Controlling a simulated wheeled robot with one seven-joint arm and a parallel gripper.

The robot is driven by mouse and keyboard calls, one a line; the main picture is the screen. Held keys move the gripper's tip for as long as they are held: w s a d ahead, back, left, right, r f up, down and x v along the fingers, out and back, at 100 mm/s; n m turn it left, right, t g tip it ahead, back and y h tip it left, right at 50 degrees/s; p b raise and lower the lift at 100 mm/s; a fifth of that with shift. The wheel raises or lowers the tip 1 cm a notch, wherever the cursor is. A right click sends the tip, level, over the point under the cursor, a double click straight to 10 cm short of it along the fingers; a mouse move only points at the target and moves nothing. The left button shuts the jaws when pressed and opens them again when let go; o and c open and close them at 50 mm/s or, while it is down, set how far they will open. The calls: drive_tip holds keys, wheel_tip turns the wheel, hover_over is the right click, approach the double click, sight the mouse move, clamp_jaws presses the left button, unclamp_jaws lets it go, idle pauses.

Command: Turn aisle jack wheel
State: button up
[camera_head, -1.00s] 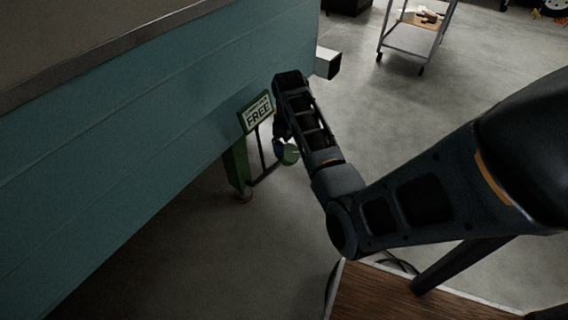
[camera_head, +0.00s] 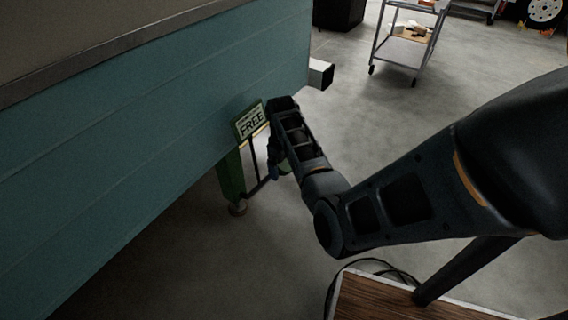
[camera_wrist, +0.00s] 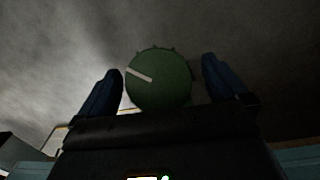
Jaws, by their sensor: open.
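The jack wheel is a round dark green knob (camera_wrist: 158,88) with a pale line on its face and small bumps on its rim. In the wrist view it sits between the two blue fingers of my gripper (camera_wrist: 161,66), which are open on either side of it. A gap shows beside each finger. In the head view my gripper (camera_head: 273,158) is low beside the green jack leg (camera_head: 231,175), and my arm hides most of the wheel. A sign reading FREE (camera_head: 251,122) stands above the jack.
The teal camper wall (camera_head: 130,130) fills the left. The jack's round foot (camera_head: 238,208) rests on the grey floor. A square metal tube (camera_head: 321,73) sticks out beyond my arm. A wheeled cart (camera_head: 407,55) stands farther back. Open floor lies between.

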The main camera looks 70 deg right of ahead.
drive_tip(key=shift+c, duration=0.2)
drive_tip(key=c, duration=1)
drive_tip(key=shift+r+p, duration=0.15)
drive_tip(key=shift+p, duration=0.15)
drive_tip(key=shift+m, duration=0.4)
drive_tip(key=shift+r+m+y+p, duration=0.1)
drive_tip(key=shift+m+y+p, duration=0.75)
drive_tip(key=shift+p, duration=0.25)
drive_tip(key=m+t+y+p, duration=0.1)
drive_tip(key=m, duration=0.1)
drive_tip(key=m+y, duration=0.1)
drive_tip(key=m, duration=0.1)
drive_tip(key=shift+d+m+t+p, duration=0.1)
drive_tip(key=shift+m+t+p, duration=0.25)
drive_tip(key=shift+t+p, duration=0.05)
drive_tip(key=shift+f, duration=0.2)
